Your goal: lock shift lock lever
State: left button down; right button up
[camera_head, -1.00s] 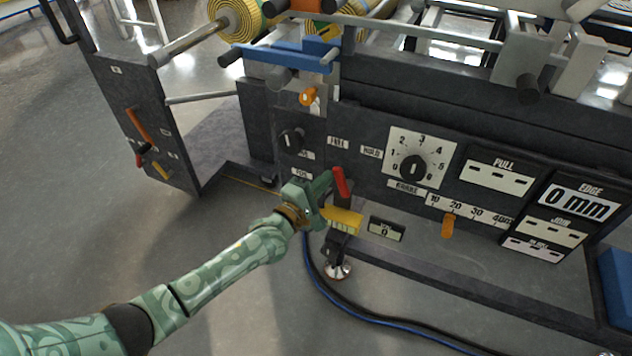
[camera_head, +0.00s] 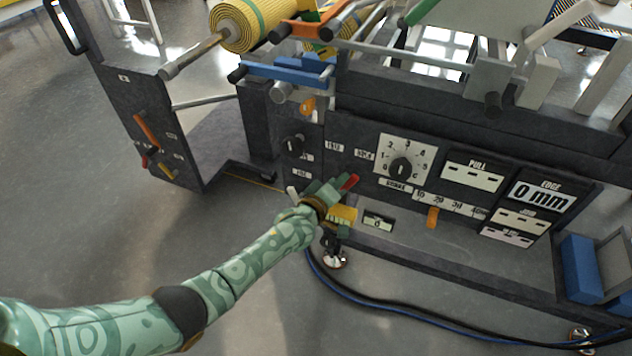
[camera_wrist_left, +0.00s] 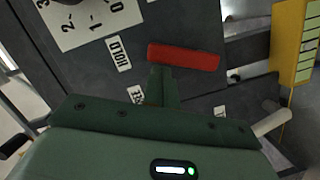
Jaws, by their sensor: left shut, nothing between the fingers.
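The lever with a red handle (camera_head: 349,183) is on the dark front panel, below the FREE label (camera_head: 335,147) and HOLD label (camera_head: 365,155). It leans up to the right in the head view. In the left wrist view the red handle (camera_wrist_left: 184,57) lies across the top of the fingers, close to the HOLD label (camera_wrist_left: 118,53). My left gripper (camera_head: 334,190) is shut and empty, right beside the lever; its narrow closed fingertips (camera_wrist_left: 162,82) are at the handle's edge. I cannot tell whether they touch. The lever's pivot is hidden. My right gripper is out of view.
A black numbered dial (camera_head: 401,168) and an orange slider (camera_head: 433,218) are right of the lever. A yellow block (camera_head: 343,214) sits just below the gripper. A small black knob (camera_head: 293,146) is to the upper left. Cables (camera_head: 400,309) run along the floor.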

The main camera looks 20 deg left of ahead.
pick_arm(q)
jog(key=shift+d+f, duration=0.1)
jog(key=shift+d, duration=0.3)
dwell(0.5)
